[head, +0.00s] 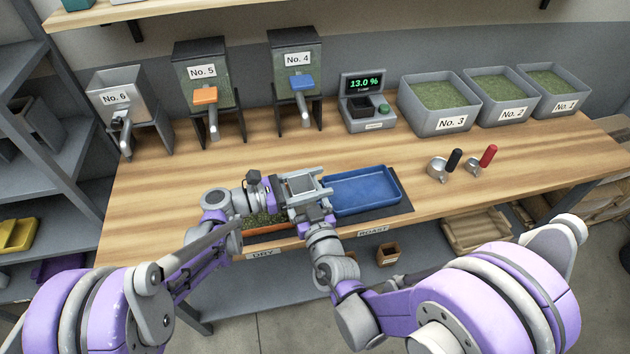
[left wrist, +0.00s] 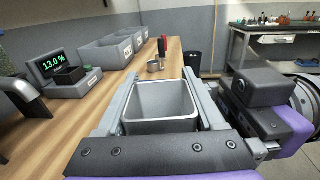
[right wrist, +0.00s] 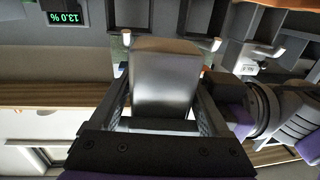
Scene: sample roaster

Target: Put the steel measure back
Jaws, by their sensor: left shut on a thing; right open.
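The steel measure (head: 302,185) is a square, open-topped metal cup above the front of the bench, near the two trays. My left gripper (head: 308,183) is shut on it. In the left wrist view the measure (left wrist: 160,104) sits upright between the fingers (left wrist: 161,74) and looks empty inside. My right gripper (head: 311,200) is open at the measure's front side. In the right wrist view the measure's smooth wall (right wrist: 166,75) lies between the spread right fingers (right wrist: 171,42); I cannot tell whether they touch it.
An orange tray with green beans (head: 262,219) and an empty blue tray (head: 362,190) lie at the front edge. Hoppers No. 6 (head: 121,99), No. 5 (head: 202,71), No. 4 (head: 298,59), a meter (head: 363,85), bins and two scoops stand behind.

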